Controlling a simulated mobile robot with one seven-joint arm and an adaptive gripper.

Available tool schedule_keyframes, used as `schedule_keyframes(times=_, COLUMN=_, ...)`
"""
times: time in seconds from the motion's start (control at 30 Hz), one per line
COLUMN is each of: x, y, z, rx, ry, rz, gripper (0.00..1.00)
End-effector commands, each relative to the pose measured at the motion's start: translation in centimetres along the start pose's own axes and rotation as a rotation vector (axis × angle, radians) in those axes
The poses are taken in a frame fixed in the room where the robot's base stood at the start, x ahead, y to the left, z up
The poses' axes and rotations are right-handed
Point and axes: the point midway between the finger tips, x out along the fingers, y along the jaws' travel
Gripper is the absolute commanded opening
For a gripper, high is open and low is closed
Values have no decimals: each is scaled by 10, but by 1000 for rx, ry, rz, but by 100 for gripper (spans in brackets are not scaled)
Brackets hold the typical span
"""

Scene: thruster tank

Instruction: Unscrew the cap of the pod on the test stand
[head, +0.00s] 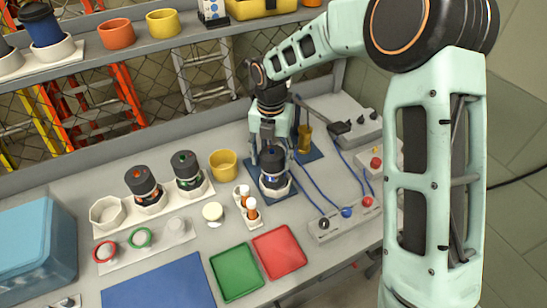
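The pod (273,181) stands upright in a pale holder on a dark blue mat, right of the bench's middle. Its black cap (271,158) is on top. My gripper (271,156) points down right over the pod, with its fingers at the sides of the cap. Whether the fingers press on the cap or stand a little apart from it is too small to tell. The gripper hides part of the cap's top.
Two other black-capped pods (142,182) (186,166) stand in a pale rack to the left. A yellow cup (223,163), small orange-and-white bottles (250,206), a green tray (236,272) and a red tray (279,252) are near. Blue cables and a control box (340,221) lie right of the pod.

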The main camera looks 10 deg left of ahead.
Motion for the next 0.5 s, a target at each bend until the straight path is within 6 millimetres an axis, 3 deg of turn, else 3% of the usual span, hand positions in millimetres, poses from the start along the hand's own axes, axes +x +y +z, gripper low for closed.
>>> schedule_keyframes(times=0.13, x=1, y=-1, z=0, rx=1, ry=1, rz=-2, gripper=72)
schedule_keyframes(times=0.5, x=-8, y=-3, z=1, rx=4, ry=0, rz=-4, gripper=72)
